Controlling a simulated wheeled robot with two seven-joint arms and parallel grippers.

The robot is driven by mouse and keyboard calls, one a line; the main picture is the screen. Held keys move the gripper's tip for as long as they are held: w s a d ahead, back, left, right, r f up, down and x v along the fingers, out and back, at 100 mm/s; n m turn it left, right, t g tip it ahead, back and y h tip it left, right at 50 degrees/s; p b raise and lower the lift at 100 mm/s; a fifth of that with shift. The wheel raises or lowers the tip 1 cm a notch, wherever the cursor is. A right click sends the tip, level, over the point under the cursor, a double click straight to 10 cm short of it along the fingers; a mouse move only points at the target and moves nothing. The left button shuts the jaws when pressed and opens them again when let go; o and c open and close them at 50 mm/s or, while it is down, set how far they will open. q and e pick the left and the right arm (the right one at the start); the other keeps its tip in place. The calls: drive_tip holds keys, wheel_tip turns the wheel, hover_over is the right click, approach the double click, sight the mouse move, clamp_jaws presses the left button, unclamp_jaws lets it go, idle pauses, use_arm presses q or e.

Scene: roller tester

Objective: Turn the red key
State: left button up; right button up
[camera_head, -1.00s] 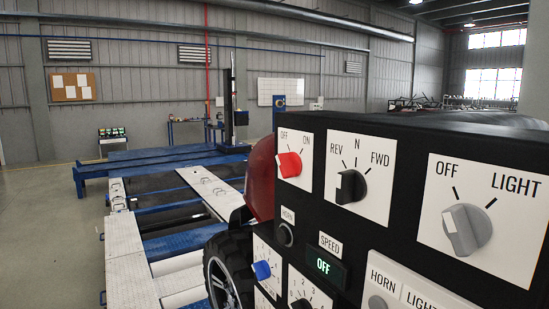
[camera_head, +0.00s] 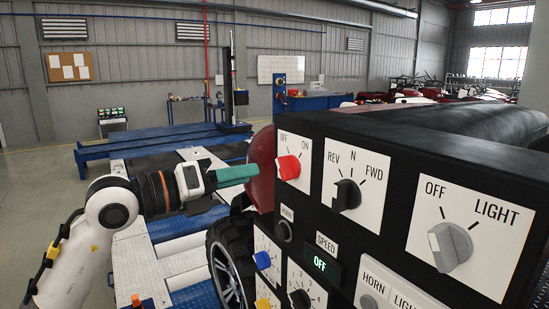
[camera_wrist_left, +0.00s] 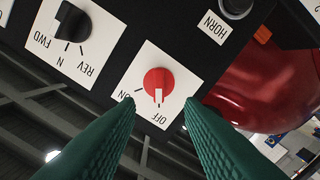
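The red key (camera_head: 288,167) is a round knob on a white plate marked OFF and ON, at the upper left of the black control panel. In the left wrist view the red key (camera_wrist_left: 158,82) has a white mark that points toward OFF. My left gripper (camera_head: 254,172), with green fingers, comes in from the left and points at the key from a short distance. In the left wrist view its two fingertips (camera_wrist_left: 158,100) are spread apart, one on each side of the plate's lower part, with nothing between them. My right gripper is not in view.
A black REV-N-FWD knob (camera_head: 346,195) sits right of the key, and a grey light knob (camera_head: 450,246) farther right. Below are a horn button (camera_head: 283,231) and a speed display (camera_head: 321,263) reading OFF. A tyre (camera_head: 229,262) and dark red bodywork (camera_head: 262,160) lie close behind the panel.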

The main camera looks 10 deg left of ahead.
sight(279, 167)
use_arm(q)
drive_tip(key=p+x, duration=0.1)
drive_tip(key=x, duration=0.2)
drive_tip(key=p+x, duration=0.1)
drive_tip(key=x, duration=0.2)
drive_tip(key=shift+d+r, duration=0.15)
drive_tip(key=shift+r, duration=0.05)
drive_tip(key=shift+w+d+f+p, duration=0.2)
drive_tip(key=shift+w+d+p, duration=0.25)
drive_tip(key=shift+w, duration=0.1)
clamp_jaws()
